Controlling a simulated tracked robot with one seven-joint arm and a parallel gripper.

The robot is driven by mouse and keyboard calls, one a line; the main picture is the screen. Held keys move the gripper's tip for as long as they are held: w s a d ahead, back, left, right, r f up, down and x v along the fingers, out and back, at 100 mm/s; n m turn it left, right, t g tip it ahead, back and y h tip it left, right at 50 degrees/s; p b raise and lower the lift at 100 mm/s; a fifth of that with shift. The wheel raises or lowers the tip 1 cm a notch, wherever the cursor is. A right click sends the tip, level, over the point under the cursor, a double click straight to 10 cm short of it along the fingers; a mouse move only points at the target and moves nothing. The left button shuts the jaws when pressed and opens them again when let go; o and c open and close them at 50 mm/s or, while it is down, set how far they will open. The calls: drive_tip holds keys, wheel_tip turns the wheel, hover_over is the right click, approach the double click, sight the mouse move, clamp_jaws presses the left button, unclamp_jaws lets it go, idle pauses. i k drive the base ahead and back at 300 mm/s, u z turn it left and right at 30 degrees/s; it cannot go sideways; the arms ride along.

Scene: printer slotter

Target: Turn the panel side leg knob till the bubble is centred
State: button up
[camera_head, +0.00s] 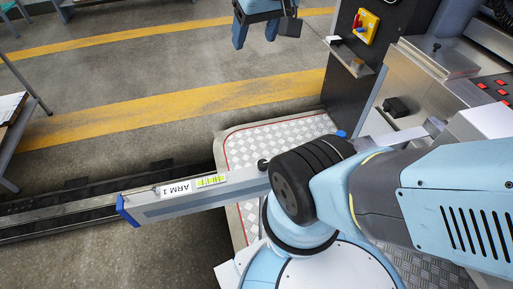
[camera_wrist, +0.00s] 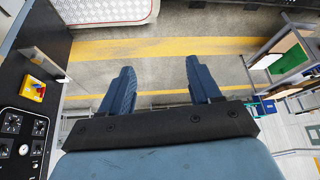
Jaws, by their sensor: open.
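My gripper (camera_head: 258,35) hangs at the top of the head view, over the floor and left of the black panel (camera_head: 335,95). In the wrist view its two blue fingers (camera_wrist: 161,82) are spread wide with nothing between them. I cannot make out a bubble level or its bubble in either view. I cannot tell which part is the panel side leg knob. A small blue knob-like part (camera_head: 341,134) shows at the foot of the black panel, partly behind my arm. My gripper is well apart from it and touches nothing.
A yellow box with a red switch (camera_head: 366,24) is on the black panel, above a small ledge (camera_head: 352,58). A beam labelled ARM 1 (camera_head: 218,187) reaches left over a chequered plate (camera_head: 285,130). A table with a green top (camera_wrist: 285,58) stands right in the wrist view.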

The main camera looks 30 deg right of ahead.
sight(262, 165)
drive_tip(key=z, duration=0.65)
drive_tip(key=k, duration=1.75)
drive_tip(key=u, duration=0.25)
